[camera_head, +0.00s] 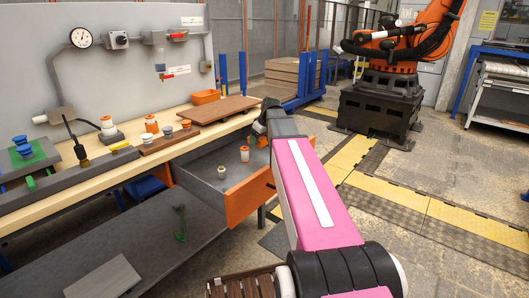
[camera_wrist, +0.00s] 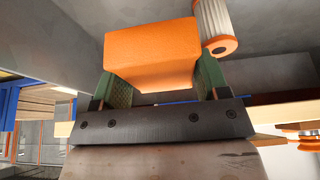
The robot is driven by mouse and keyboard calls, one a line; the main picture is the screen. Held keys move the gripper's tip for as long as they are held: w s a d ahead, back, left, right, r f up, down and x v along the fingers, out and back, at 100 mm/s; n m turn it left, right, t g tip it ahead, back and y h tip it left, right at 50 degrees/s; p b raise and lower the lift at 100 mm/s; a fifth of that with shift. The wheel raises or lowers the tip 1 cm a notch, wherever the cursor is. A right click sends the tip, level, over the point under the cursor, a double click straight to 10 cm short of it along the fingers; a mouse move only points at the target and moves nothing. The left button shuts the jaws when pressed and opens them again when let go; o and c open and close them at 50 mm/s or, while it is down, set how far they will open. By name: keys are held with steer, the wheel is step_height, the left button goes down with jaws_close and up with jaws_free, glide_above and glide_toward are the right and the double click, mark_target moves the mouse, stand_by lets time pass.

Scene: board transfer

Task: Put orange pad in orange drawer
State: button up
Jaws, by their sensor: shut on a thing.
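The orange pad (camera_wrist: 152,52) is a block held between the green fingers of my gripper (camera_wrist: 160,82) in the wrist view. The orange drawer (camera_head: 248,196) is pulled out below the workbench in the head view, with an orange front and a grey inside. My gripper is at the drawer's far right end there, largely hidden by my pink arm. A white cylinder with an orange end (camera_head: 244,153) stands in the drawer; a similar ribbed cylinder shows close beside the pad in the wrist view (camera_wrist: 215,27). Contact between pad and drawer floor cannot be told.
A small white piece (camera_head: 221,172) also sits in the drawer, nearer its front left. The bench top (camera_head: 100,182) above holds a brown board (camera_head: 217,110), an orange bin (camera_head: 206,97) and several small parts. Part of the drawer floor is clear. A grey lower shelf (camera_head: 150,240) lies below.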

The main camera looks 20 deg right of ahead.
glide_above(266, 153)
steer(key=s+d, duration=0.1)
step_height(266, 153, down, 4)
steer(key=shift+s+r, duration=0.1)
steer(key=shift+r, duration=0.15)
steer(key=shift+f, duration=2)
steer(key=o, duration=0.9)
steer(key=shift+f, duration=0.1)
steer(key=v, duration=1.2)
